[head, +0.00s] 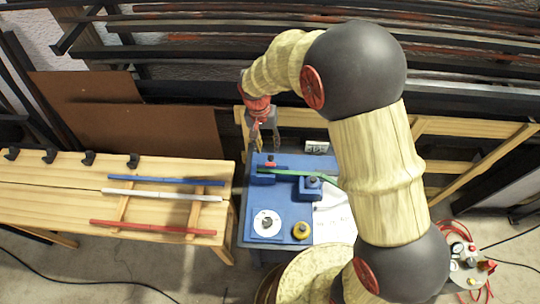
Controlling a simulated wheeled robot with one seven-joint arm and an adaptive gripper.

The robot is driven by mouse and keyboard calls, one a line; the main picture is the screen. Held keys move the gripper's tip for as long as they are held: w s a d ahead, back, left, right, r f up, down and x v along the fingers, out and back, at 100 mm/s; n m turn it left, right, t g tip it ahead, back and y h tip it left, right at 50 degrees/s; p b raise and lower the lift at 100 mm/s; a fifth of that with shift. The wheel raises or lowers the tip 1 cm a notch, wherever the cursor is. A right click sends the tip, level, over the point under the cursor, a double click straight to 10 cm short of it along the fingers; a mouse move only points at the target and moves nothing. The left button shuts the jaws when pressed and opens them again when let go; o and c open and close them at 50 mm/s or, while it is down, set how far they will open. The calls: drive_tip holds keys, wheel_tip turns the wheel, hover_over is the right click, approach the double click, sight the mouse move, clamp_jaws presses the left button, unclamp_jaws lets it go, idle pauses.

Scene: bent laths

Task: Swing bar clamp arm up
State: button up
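A blue bench (288,210) stands near the middle of the head view, with blue blocks on its top. A green strip (300,172) lies across these blocks, its right end hidden behind my arm. A small red part (270,164) sits on the left block, and a dark knob (312,182) tops the right block. I cannot tell for sure which part is the bar clamp arm. My gripper (264,148) points down above the back left of the bench, its grey fingers apart and seemingly empty. Whether it touches anything is unclear.
A wooden table (50,212) at left holds a blue lath (165,180), a white lath (160,195) and a red lath (150,228). Metal bars rack (200,52) behind.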

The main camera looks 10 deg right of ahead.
sight(270, 157)
drive_tip(key=f, duration=0.2)
drive_tip(key=f+b, duration=0.1)
drive_tip(key=f, duration=0.2)
drive_tip(key=d+f, duration=0.1)
drive_tip(key=f, duration=0.1)
drive_tip(key=shift+s+f+b, duration=0.15)
drive_tip(key=shift+f+b, duration=0.15)
drive_tip(key=shift+f, duration=0.1)
drive_tip(key=c, duration=0.3)
clamp_jaws()
